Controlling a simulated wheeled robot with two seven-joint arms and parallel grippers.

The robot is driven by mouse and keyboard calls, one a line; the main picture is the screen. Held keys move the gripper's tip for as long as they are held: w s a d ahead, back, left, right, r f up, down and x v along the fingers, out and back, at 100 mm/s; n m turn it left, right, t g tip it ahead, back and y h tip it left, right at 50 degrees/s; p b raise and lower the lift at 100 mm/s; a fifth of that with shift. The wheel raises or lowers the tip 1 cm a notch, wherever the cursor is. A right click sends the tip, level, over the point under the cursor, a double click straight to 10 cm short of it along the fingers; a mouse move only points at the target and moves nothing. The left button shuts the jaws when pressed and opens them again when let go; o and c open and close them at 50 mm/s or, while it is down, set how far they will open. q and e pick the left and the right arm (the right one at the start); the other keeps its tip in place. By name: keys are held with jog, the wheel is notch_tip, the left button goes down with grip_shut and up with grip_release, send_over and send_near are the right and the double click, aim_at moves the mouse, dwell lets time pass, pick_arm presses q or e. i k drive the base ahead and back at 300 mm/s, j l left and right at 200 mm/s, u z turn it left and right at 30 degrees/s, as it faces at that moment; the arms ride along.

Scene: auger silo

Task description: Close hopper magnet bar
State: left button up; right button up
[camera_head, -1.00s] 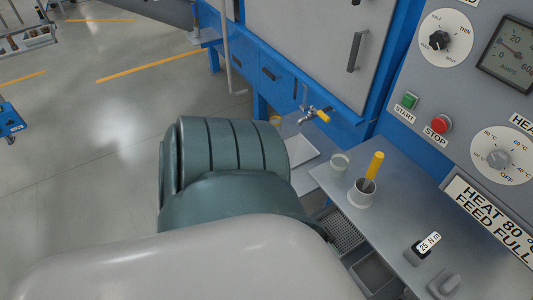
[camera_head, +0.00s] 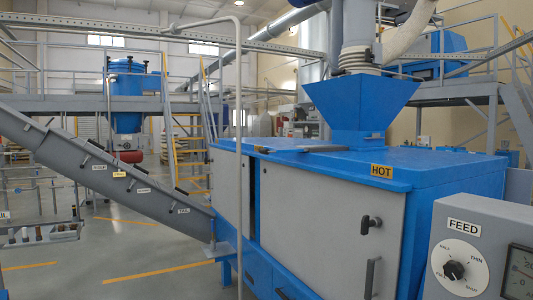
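The blue hopper (camera_head: 358,105) stands on top of the large blue machine, a funnel wide at the top and narrow at the base. A thin dark bar (camera_head: 398,75) shows at the hopper's upper rim. It may be the magnet bar; how far it sits in or out cannot be told. A flat grey-and-dark piece (camera_head: 312,149) lies on the machine top left of the hopper; I cannot tell what it is. Neither of my grippers is in view.
The blue machine (camera_head: 450,170) has grey doors and a HOT label (camera_head: 381,170). A grey upright pole (camera_head: 239,130) stands in front of it. A sloping auger trough (camera_head: 110,180) runs in from the left. A FEED control panel (camera_head: 470,250) fills the lower right. Open floor (camera_head: 120,250) lies lower left.

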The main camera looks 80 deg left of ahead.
aim_at(301, 148)
jog(key=i, duration=0.45)
jog(key=u, duration=2.75)
